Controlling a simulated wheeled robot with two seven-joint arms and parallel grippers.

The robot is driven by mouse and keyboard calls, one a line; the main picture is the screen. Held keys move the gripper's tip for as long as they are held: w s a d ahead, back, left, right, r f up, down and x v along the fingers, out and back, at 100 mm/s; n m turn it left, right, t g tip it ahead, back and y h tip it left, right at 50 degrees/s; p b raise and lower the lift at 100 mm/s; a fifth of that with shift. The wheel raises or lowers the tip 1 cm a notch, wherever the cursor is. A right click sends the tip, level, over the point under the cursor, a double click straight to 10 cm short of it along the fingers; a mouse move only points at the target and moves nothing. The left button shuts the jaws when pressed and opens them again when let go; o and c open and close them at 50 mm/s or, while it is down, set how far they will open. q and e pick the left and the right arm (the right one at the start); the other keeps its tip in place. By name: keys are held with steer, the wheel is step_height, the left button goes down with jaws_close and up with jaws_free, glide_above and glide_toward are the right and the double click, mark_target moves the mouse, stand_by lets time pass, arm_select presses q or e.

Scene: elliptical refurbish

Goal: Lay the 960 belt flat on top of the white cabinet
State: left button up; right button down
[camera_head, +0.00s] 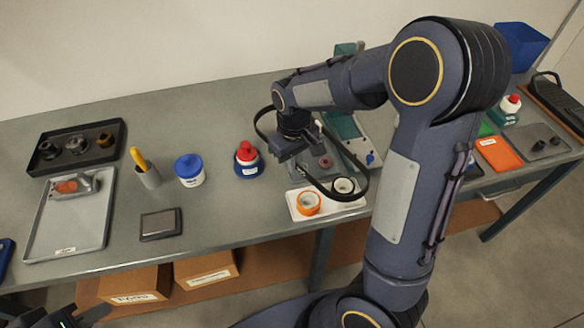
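The 960 belt (349,198) is a thin black loop. It shows on both sides of my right gripper (300,158), which seems shut on it above the bench. One end of the loop curves up at the left of the wrist, and the other reaches over a white tray with tape rolls. The gripper hides part of the belt, and I cannot tell whether the loop touches the tray. My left gripper (78,318) is only partly in view at the bottom left corner, away from the belt, and its opening is unclear. I cannot make out the white cabinet in this view.
The grey bench (225,120) holds a parts tray (70,222), a blue-capped jar (189,170), a red-capped bottle (247,158) and a white tape tray (296,208). Cardboard boxes (135,284) sit below. A blue bin (522,46) stands at the far right.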

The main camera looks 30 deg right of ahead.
mark_target(292, 181)
steer(key=f, duration=0.3)
steer(key=shift+w+a+f, duration=0.15)
steer(key=shift+w+f, duration=0.05)
steer(key=shift+w, duration=0.15)
steer(key=shift+f, duration=0.2)
steer(key=shift+f, duration=0.15)
steer(key=c, duration=1.6)
jaws_free()
